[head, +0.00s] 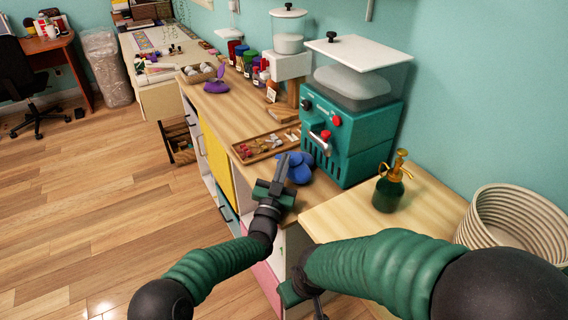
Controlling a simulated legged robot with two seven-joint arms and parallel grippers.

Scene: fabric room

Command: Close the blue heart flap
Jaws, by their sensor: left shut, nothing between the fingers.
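The blue heart (299,168) lies on the wooden counter, in front of the teal machine. It shows as rounded blue lobes, and its left side is partly hidden behind my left gripper. I cannot tell how far its flap is raised. My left gripper (281,166) is shut and empty, with its fingertips at the left edge of the heart in the picture. I cannot tell whether they touch it. My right gripper (300,290) is low at the front, mostly hidden by my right arm, and its fingers do not show clearly.
A wooden tray (250,149) of small items lies just behind the heart. The teal machine (352,130) stands close on its right. A green spray bottle (389,192) and a ribbed basket (513,222) stand on the nearer right surface. A purple object (216,84) sits farther back.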

